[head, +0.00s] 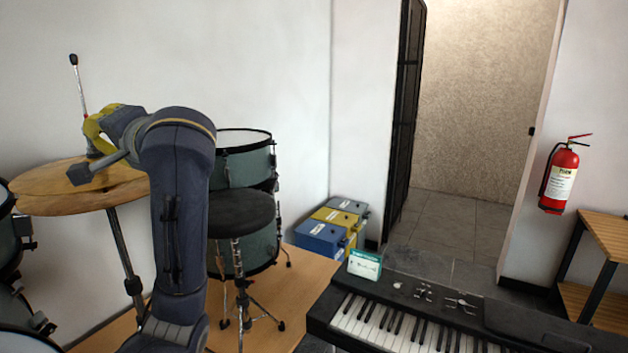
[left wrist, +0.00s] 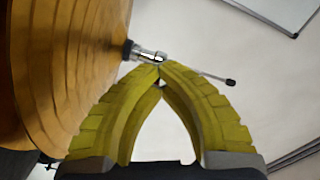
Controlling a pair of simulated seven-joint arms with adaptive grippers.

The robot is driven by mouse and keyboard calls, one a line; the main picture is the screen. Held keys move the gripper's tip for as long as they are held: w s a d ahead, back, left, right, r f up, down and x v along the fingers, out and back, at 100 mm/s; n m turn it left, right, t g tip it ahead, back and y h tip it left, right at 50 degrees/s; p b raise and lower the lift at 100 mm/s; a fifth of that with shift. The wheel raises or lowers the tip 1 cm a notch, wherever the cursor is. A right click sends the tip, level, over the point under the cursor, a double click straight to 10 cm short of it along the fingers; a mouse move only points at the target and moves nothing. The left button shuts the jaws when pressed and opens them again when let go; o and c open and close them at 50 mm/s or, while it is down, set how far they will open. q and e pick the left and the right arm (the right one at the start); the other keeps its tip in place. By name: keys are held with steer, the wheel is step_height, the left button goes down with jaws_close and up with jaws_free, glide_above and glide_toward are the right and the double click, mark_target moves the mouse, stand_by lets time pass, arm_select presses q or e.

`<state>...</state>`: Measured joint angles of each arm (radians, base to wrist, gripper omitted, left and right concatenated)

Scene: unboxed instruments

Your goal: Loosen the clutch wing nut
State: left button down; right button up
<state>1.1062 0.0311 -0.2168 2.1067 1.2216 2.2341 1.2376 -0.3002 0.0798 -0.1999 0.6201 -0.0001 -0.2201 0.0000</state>
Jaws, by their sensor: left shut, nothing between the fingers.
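The brass cymbal (head: 50,188) sits level on its stand, with a thin rod (head: 80,90) with a black tip rising above it. In the left wrist view the cymbal (left wrist: 60,60) fills the left side. The silver clutch (left wrist: 150,54) stands out from its centre, and the rod runs on to the right. My left gripper (head: 103,146) is over the cymbal beside the rod. In the left wrist view its yellow fingertips (left wrist: 160,70) meet right by the end of the clutch, with nothing between them. I cannot tell whether they touch it. The wing nut is too small to make out clearly.
Green drums (head: 245,165) and a black round stool (head: 240,212) stand right of my left arm. A keyboard (head: 420,310) is at the front right. Blue and yellow boxes (head: 335,228) sit by the wall. A fire extinguisher (head: 560,180) hangs at the right.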

arm_select(q)
steer(key=n, duration=0.4)
steer(key=shift+n, duration=0.3)
steer(key=c, duration=2.2)
jaws_free()
steer(key=c, duration=1.5)
jaws_free()
steer(key=shift+o, duration=0.2)
steer(key=shift+v, duration=3)
